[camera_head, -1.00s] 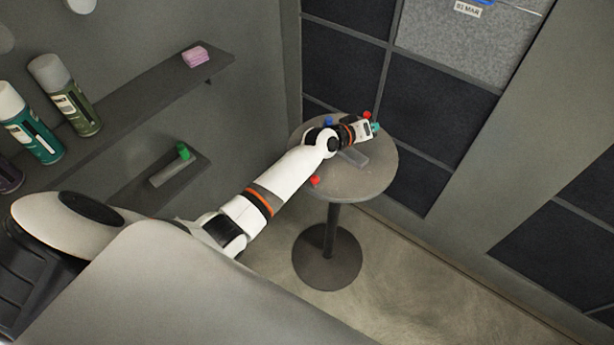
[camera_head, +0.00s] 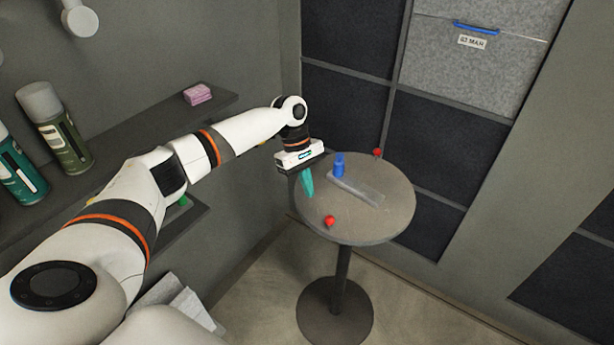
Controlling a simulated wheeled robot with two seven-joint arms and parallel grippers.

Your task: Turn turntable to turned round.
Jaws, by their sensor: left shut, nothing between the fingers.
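The turntable (camera_head: 376,220) is a round grey top on a single dark post with a round base. A clear flat strip (camera_head: 358,190) lies across its top, with a blue knob (camera_head: 339,165) standing near the strip's left end. A red knob (camera_head: 329,221) sits near the front edge and another red knob (camera_head: 377,152) near the back edge. My left gripper (camera_head: 306,184) has teal fingertips, shut and empty, pointing down at the left edge of the top. I cannot tell whether the fingertips touch it. My right gripper is not in view.
A wall shelf (camera_head: 150,128) at the left holds spray cans (camera_head: 55,130) and a pink block (camera_head: 197,94). A lower shelf is partly hidden behind my left arm. Dark panels (camera_head: 345,108) and a grey drawer (camera_head: 470,65) stand behind the turntable. Floor to the right is clear.

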